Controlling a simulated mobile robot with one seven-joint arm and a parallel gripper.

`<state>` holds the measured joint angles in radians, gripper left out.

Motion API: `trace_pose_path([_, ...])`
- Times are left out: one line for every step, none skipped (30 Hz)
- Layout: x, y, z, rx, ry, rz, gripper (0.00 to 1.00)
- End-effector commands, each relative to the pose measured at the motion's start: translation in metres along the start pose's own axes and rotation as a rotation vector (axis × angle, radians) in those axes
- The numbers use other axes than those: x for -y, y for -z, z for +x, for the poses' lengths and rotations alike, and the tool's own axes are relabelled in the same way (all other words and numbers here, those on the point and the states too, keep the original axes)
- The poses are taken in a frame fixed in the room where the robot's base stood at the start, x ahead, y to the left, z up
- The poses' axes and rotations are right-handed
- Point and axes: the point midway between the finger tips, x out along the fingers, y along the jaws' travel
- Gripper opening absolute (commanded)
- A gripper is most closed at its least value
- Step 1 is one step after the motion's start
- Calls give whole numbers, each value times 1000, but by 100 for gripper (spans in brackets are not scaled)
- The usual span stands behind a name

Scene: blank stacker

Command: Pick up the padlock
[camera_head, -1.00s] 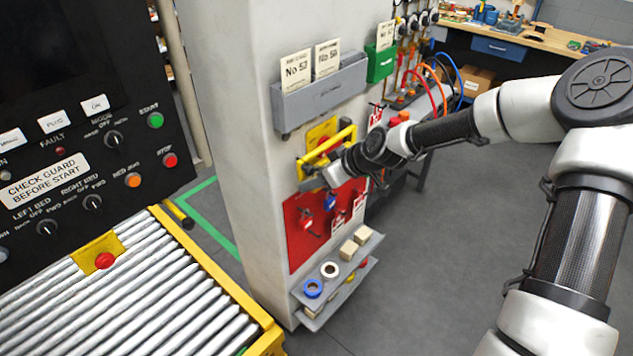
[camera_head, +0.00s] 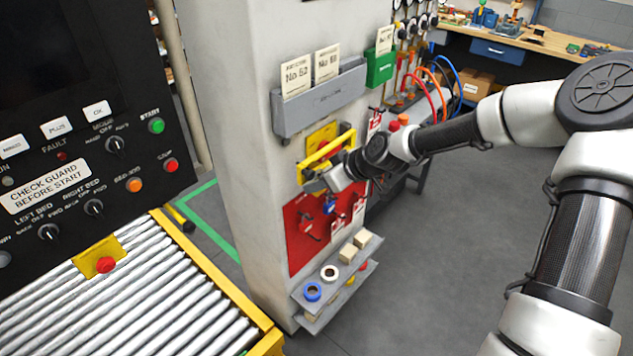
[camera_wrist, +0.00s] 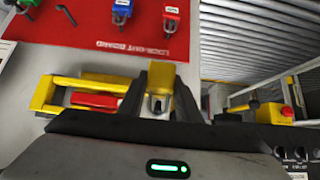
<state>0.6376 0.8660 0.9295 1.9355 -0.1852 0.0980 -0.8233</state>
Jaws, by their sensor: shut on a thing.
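A yellow padlock (camera_wrist: 160,76) sits between the two dark fingers of my gripper (camera_wrist: 160,98) in the wrist view, its shackle pointing down the picture. My gripper is shut on it. A blue padlock (camera_wrist: 121,10) and a red padlock (camera_wrist: 170,20) hang on the board in the wrist view.
A yellow bar handle (camera_head: 328,151) is close above my gripper, with a grey card holder (camera_head: 320,98) higher up. A small shelf (camera_head: 333,289) with tape rolls and blocks is below the board. A roller conveyor (camera_head: 150,310) is at left; open floor lies right.

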Motion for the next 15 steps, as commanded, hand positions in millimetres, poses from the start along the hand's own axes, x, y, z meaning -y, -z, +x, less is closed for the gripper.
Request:
trace_pose_path([0, 4, -10, -1, -1, 0, 7])
trace_pose_path([-1, 4, -15, -1, -2, 1, 7])
trace_pose_path([-1, 2, -21, 0, -2, 3, 7])
trace_pose_path([-1, 0, -26, 0, -2, 4, 7])
trace_pose_path([-2, -2, -31, 0, -2, 5, 7])
trace_pose_path([-1, -3, -39, 0, -2, 5, 7])
trace_pose_path([-1, -5, -44, -1, -2, 4, 7])
trace_pose_path([-2, -6, -51, 0, -3, 5, 7])
trace_pose_path([-1, -9, -60, 0, -2, 5, 7])
trace_pose_path([-1, -11, -66, 0, -2, 5, 7])
trace_pose_path([-1, -12, -73, 0, -1, 5, 7])
trace_pose_path([-1, -15, -83, 0, -1, 6, 7])
trace_pose_path([-1, -17, -90, 0, -1, 7, 7])
trace_pose_path([-1, -19, -97, 0, -1, 8, 7])
trace_pose_path([-1, -24, -104, -1, -2, 5, 7])
